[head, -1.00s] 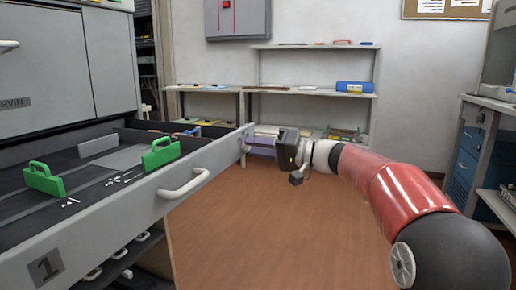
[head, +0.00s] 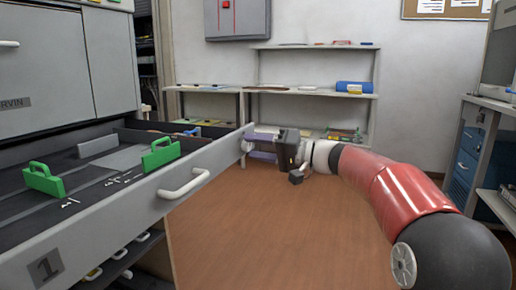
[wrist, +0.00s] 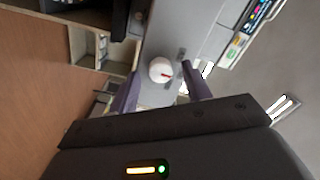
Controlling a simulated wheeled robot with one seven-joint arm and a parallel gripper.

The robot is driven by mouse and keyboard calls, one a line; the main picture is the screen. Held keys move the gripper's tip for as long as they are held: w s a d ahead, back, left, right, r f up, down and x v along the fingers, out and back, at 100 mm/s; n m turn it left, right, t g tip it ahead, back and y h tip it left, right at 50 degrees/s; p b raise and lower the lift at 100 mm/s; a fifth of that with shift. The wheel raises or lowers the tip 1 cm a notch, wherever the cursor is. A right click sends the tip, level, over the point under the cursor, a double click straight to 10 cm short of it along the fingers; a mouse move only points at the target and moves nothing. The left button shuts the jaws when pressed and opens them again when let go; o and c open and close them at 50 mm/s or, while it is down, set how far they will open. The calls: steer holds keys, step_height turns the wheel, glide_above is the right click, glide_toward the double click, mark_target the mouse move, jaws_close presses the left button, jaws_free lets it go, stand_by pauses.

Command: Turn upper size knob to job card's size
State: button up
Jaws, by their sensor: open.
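A round white knob (wrist: 160,70) with a red mark sits on the grey end face of the open drawer (wrist: 185,35). In the head view the knob (head: 247,145) is a small white shape at the far right end of the drawer front (head: 120,215). My gripper (head: 255,146) is open beside that end, with its purple fingers pointing at it. In the wrist view my gripper (wrist: 161,84) has one finger on each side of the knob's line; contact cannot be told. I cannot make out a job card's size.
Shelves (head: 310,92) stand behind my gripper. The brown floor (head: 270,225) in front is clear.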

steer(key=v, duration=0.7)
steer(key=shift+d, duration=0.4)
steer(key=shift+s, duration=0.1)
steer(key=s+a+f+m+g+h+p, duration=0.1)
steer(key=s+f+h+p, duration=0.15)
steer(key=s+h, duration=0.45)
steer(key=s+a+f+m+g+h+p, duration=0.15)
steer(key=s+f, duration=0.25)
steer(key=s, duration=0.6)
steer(key=s+d+f+t+h+p, duration=0.1)
steer(key=s+d+f+h+p, duration=0.1)
steer(key=s+d+f+h, duration=0.2)
steer(key=s+d+f+t+h+p, duration=0.1)
steer(key=s+d+f+h, duration=0.3)
steer(key=s+d, duration=0.4)
steer(key=s+h+p, duration=0.1)
steer(key=s, duration=0.2)
steer(key=shift+s, duration=0.35)
